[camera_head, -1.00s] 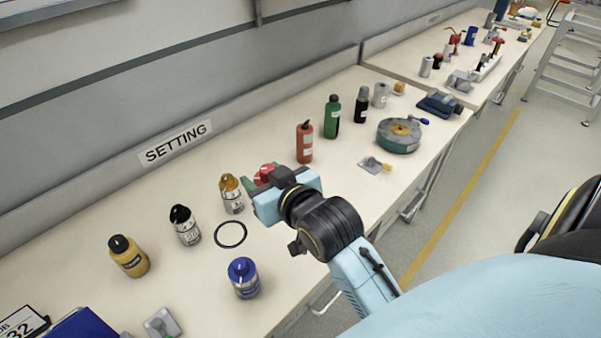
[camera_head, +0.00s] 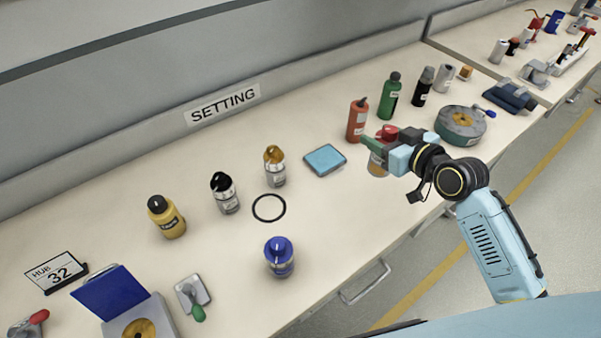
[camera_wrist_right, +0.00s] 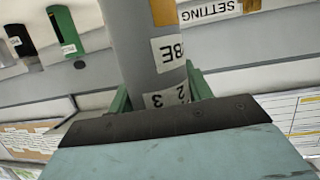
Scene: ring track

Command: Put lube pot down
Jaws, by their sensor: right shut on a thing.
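My right gripper (camera_head: 380,146) is shut on the lube pot (camera_head: 379,166), which has a red lid and a pale label. The green fingers hide part of the pot in the head view. In the right wrist view, the pot (camera_wrist_right: 145,40) is a grey cylinder between the green fingers, with part of its label showing. The gripper holds it near the red bottle, toward the front edge of the bench. I cannot tell whether its base touches the bench. My left gripper is not in view.
A blue square pad (camera_head: 325,160) lies bare on the bench (camera_head: 330,215). Pots with orange (camera_head: 274,168), black (camera_head: 225,193) and blue (camera_head: 280,258) lids stand left of it around a black ring (camera_head: 269,208). A red bottle (camera_head: 357,121) and a round green-sided tin (camera_head: 460,126) stand close by.

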